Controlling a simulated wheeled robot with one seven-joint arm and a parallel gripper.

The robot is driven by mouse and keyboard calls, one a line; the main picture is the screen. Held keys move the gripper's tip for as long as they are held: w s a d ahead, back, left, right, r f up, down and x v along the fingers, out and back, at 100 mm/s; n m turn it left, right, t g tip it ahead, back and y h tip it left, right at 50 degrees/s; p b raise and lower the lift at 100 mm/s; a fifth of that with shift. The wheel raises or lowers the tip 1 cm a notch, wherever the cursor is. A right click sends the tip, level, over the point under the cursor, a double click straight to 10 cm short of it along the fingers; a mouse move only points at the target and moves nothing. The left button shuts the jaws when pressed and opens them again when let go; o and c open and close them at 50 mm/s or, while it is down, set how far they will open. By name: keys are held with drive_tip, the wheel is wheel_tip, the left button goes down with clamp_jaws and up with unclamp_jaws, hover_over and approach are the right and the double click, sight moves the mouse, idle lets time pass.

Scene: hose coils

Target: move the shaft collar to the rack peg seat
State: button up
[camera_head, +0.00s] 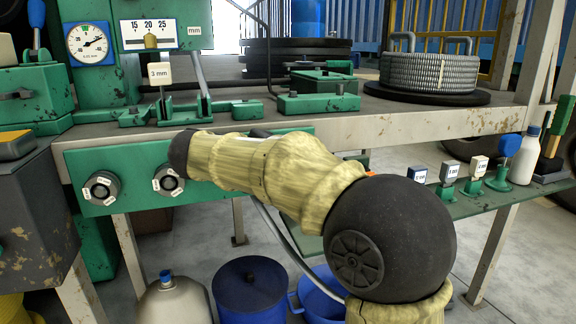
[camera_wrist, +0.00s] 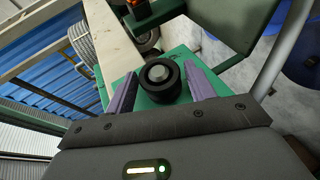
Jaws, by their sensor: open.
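In the wrist view a thick black ring, which looks like the shaft collar (camera_wrist: 160,80), sits around a round grey peg end against a green panel (camera_wrist: 150,104). My gripper (camera_wrist: 160,68) is open, with one purple finger on each side of the ring. Gaps show between the fingers and the ring; I cannot tell how deep the fingers reach. In the head view my arm hides the gripper and the ring. I cannot make out for certain which thing is the rack peg seat.
Two labelled round knobs (camera_head: 102,188) are on the bench's green front panel. A coiled hose (camera_head: 430,72) stands on the bench top. Small labelled stands (camera_head: 478,168) and a white bottle (camera_head: 524,156) line the right shelf. A blue drum (camera_head: 250,290) stands below.

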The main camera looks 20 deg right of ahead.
drive_tip(key=shift+a+r, duration=0.1)
drive_tip(key=shift+a, duration=0.15)
idle(0.4)
drive_tip(key=shift+s+a+r, duration=0.2)
drive_tip(key=shift+s+a, duration=0.15)
drive_tip(key=shift+a, duration=0.05)
drive_tip(key=shift+p+v, duration=0.8)
drive_tip(key=shift+v, duration=0.85)
drive_tip(key=p+v, duration=0.6)
drive_tip(key=v, duration=1.1)
drive_tip(key=shift+a+f, duration=0.1)
